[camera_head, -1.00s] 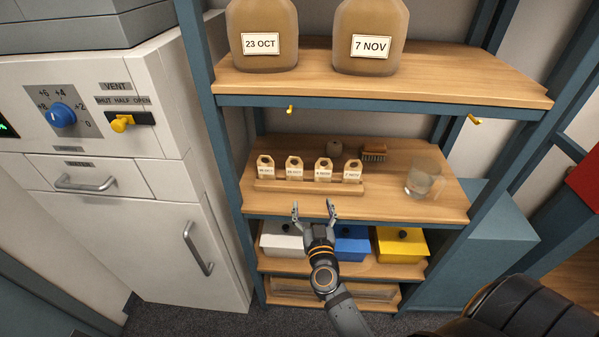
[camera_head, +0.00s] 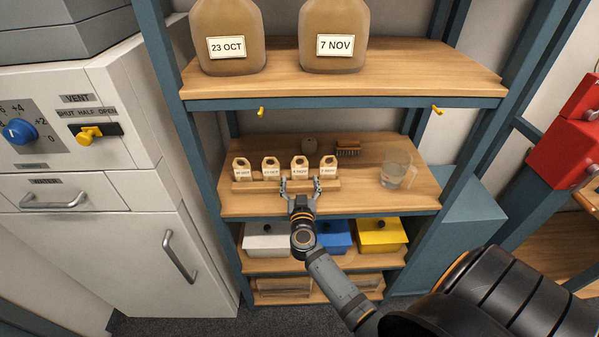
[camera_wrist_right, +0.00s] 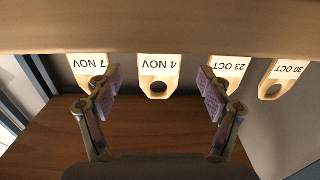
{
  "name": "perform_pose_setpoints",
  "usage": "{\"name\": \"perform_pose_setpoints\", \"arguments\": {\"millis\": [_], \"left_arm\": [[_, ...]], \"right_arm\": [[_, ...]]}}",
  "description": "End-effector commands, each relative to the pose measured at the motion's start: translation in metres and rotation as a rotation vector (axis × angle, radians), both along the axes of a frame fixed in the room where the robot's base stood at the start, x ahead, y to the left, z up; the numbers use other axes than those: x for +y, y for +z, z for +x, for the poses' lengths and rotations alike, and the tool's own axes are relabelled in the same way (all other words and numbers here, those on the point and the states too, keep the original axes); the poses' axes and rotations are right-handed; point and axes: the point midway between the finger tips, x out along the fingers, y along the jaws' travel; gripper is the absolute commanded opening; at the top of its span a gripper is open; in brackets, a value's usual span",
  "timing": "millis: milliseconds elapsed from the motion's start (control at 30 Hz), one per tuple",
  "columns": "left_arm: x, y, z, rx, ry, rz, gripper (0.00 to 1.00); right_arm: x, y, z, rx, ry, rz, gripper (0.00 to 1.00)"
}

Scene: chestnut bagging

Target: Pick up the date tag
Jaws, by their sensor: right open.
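Several cream date tags with holes stand in a row in a wooden rack (camera_head: 243,187) on the middle shelf. The wrist view, upside down, shows the 7 NOV tag (camera_wrist_right: 86,66), 4 NOV tag (camera_wrist_right: 150,70), 23 OCT tag (camera_wrist_right: 228,68) and 30 OCT tag (camera_wrist_right: 288,70). My right gripper (camera_head: 300,183) is open and empty at the front of the rack. In the wrist view its fingers stand either side of the 4 NOV tag, with gaps on both sides. The fingers overlap the 7 NOV and 23 OCT tags there; contact cannot be told. My left gripper is not in view.
Jars labelled 23 OCT (camera_head: 228,28) and 7 NOV (camera_head: 334,25) stand on the upper shelf. A glass mug (camera_head: 396,168), a brush (camera_head: 348,148) and a round brown object (camera_head: 309,145) are on the middle shelf. White, blue and yellow boxes (camera_head: 381,236) sit below.

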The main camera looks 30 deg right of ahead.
Motion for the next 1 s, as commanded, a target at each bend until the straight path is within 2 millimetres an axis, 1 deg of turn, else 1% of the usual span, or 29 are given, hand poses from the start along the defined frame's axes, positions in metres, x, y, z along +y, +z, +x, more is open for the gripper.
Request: {"name": "perform_pose_setpoints", "arguments": {"millis": [33, 133, 200, 400, 733, 1000], "left_arm": [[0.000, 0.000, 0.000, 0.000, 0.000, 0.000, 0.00], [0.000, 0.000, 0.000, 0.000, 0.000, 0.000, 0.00], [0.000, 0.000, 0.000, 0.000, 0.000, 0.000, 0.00], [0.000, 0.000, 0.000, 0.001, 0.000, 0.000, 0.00], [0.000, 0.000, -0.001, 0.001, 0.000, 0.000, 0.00], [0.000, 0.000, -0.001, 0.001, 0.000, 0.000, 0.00]], "right_arm": [[-0.006, 0.001, 0.008, 0.000, 0.000, -0.001, 0.79], [-0.012, 0.000, 0.018, 0.000, 0.000, -0.001, 0.79], [-0.013, 0.000, 0.021, 0.000, 0.000, 0.000, 0.79], [-0.013, 0.000, 0.021, 0.000, 0.000, 0.001, 0.79], [-0.013, 0.000, 0.021, 0.001, 0.000, 0.001, 0.34], [-0.013, 0.000, 0.021, 0.001, 0.000, 0.001, 0.34]]}}
